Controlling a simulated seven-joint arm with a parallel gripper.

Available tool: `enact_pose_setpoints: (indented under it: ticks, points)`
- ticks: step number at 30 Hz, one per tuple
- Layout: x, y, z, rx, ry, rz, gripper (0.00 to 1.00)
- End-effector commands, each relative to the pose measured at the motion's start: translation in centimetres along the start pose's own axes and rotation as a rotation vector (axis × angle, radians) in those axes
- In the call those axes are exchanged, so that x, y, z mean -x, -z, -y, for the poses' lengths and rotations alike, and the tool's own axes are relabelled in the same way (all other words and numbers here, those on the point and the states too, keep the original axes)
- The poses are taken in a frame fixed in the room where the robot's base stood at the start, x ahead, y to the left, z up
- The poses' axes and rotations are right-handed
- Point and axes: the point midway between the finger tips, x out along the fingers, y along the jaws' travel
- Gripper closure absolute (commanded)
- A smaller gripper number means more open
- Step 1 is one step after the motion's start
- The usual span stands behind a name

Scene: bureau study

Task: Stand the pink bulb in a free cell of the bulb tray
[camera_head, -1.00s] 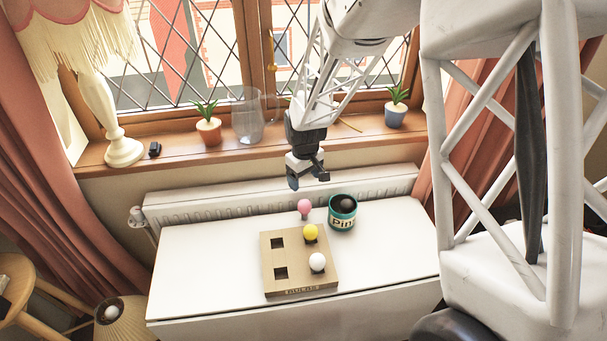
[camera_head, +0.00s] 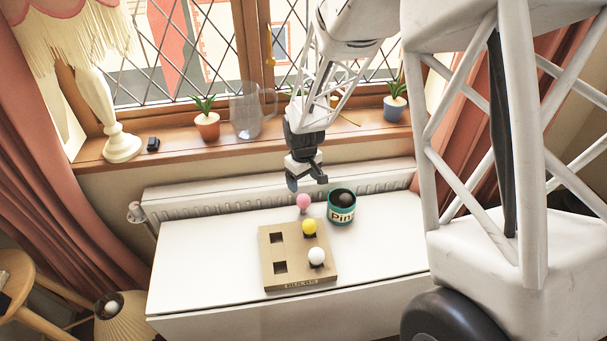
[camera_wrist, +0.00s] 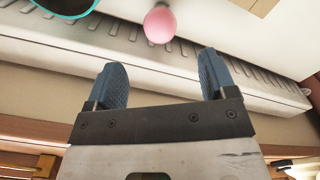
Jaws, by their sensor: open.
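The pink bulb (camera_head: 303,201) stands at the back edge of the white table, just behind the bulb tray (camera_head: 266,262). It also shows in the wrist view (camera_wrist: 160,25), at the top, beyond my fingertips. The tray is a tan board with a yellow bulb (camera_head: 309,227) in its back right cell and a white bulb (camera_head: 316,256) in its front right cell. The two left cells, back (camera_head: 277,238) and front (camera_head: 280,267), are empty. My gripper (camera_head: 308,184) is open and empty, above and behind the pink bulb; its two blue fingers (camera_wrist: 162,82) are spread apart.
A teal tin (camera_head: 341,215) holding a dark round thing stands right of the pink bulb, close to it. A radiator (camera_head: 220,200) runs behind the table. The windowsill above holds potted plants, a glass jug (camera_head: 246,110) and a lamp (camera_head: 118,148). The table's left part is clear.

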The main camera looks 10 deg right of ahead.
Motion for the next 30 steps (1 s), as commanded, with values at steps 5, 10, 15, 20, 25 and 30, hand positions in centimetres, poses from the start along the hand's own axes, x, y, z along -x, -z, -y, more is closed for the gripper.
enact_pose_setpoints:
  ticks: [5,10,15,20,25,30]
  points:
    - [-1.6,0.0,0.0,0.0,0.0,0.001,0.22]
    - [-3.0,0.0,0.0,0.0,0.0,0.001,0.22]
    - [-4.4,0.0,0.0,0.0,0.0,0.0,0.22]
    - [-5.8,0.0,0.0,0.0,0.0,0.001,0.22]
    - [-7.0,0.0,0.0,0.0,0.0,0.0,0.22]
    - [-7.7,0.0,0.0,0.0,0.0,0.0,0.22]
